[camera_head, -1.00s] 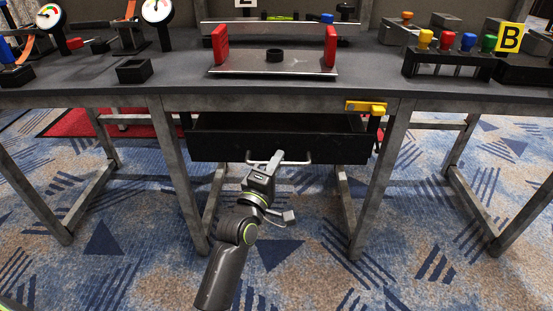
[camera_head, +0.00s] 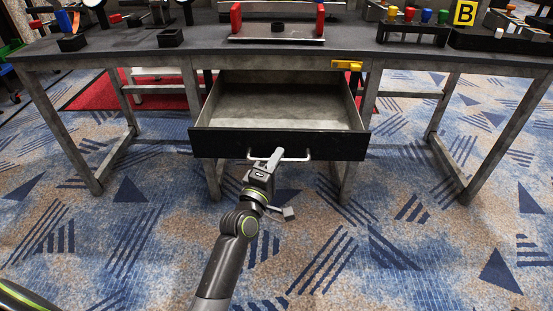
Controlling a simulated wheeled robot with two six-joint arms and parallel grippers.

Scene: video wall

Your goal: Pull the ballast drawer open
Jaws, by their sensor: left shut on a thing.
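The ballast drawer (camera_head: 225,143) has a dark front and a grey inside. It stands pulled out from under the table, and its floor shows bare and empty. A light metal bar handle (camera_head: 295,155) sits on its front. My left gripper (camera_head: 274,158) is shut on the handle near its left half. The arm comes up from the bottom of the view. My right gripper is not in view.
The grey table (camera_head: 130,55) stands above the drawer, its legs to either side. A yellow latch (camera_head: 347,65) hangs at its front edge, right of the drawer. A metal plate with red end blocks (camera_head: 277,32) and a rack with colored knobs (camera_head: 413,33) stand on top. Carpet in front is clear.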

